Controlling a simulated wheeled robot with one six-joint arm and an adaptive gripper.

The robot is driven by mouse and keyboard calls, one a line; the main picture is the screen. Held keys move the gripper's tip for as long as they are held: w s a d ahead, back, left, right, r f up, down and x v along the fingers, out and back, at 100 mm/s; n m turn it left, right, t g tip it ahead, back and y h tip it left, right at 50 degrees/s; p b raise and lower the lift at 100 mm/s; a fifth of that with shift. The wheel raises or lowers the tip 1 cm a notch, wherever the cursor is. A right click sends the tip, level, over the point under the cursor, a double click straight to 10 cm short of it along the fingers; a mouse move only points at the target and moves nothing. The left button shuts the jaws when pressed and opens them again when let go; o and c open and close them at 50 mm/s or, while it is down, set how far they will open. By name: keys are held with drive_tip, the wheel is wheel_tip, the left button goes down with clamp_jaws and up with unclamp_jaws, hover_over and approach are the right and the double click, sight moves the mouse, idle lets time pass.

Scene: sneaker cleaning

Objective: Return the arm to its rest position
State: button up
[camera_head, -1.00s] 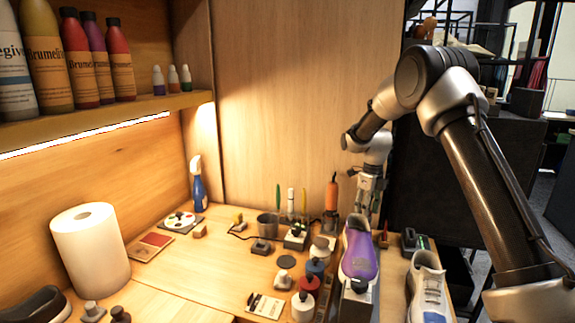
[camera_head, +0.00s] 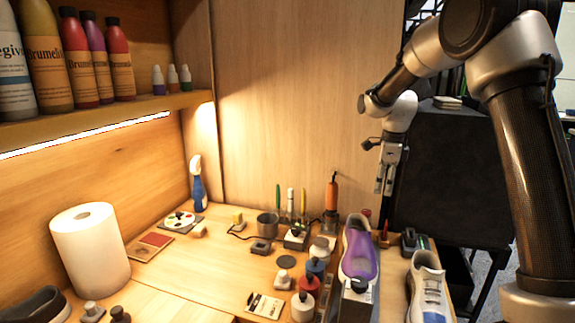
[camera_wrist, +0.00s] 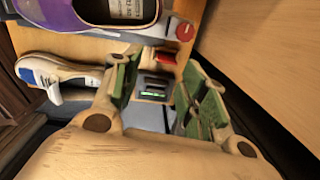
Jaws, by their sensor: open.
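My gripper (camera_head: 385,180) hangs fingers-down above the back right of the bench, in front of the wooden back panel. It is open and holds nothing. In the wrist view its two green-padded fingers (camera_wrist: 155,95) stand apart. Below and nearer in the head view are a purple sneaker (camera_head: 359,252) on a stand and a white sneaker (camera_head: 428,290) to its right. The gripper is clear of both. In the wrist view the purple sneaker (camera_wrist: 75,12) is cut off at the top left and the white sneaker (camera_wrist: 60,75) lies at the left.
Small bottles (camera_head: 302,302), a metal cup (camera_head: 268,224) and an orange-handled tool (camera_head: 331,195) crowd the bench middle. A paper roll (camera_head: 90,250) and blue spray bottle (camera_head: 198,185) stand at the left. A dark cabinet (camera_head: 450,170) is behind the bench's right end.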

drive_tip(key=s+d+r+n+t, duration=0.1)
drive_tip(key=s+d+r+n, duration=0.1)
drive_tip(key=s+r+n, duration=0.55)
drive_tip(key=s+d+r+n+t, duration=0.1)
drive_tip(key=s+d+r+n, duration=0.2)
drive_tip(key=s, duration=0.8)
drive_tip(key=s+d+n+t, duration=0.1)
drive_tip(key=s+d+n, duration=0.1)
drive_tip(key=s+n, duration=1)
drive_tip(key=s, duration=0.7)
drive_tip(key=shift+f, duration=0.3)
drive_tip(key=shift+a, duration=0.1)
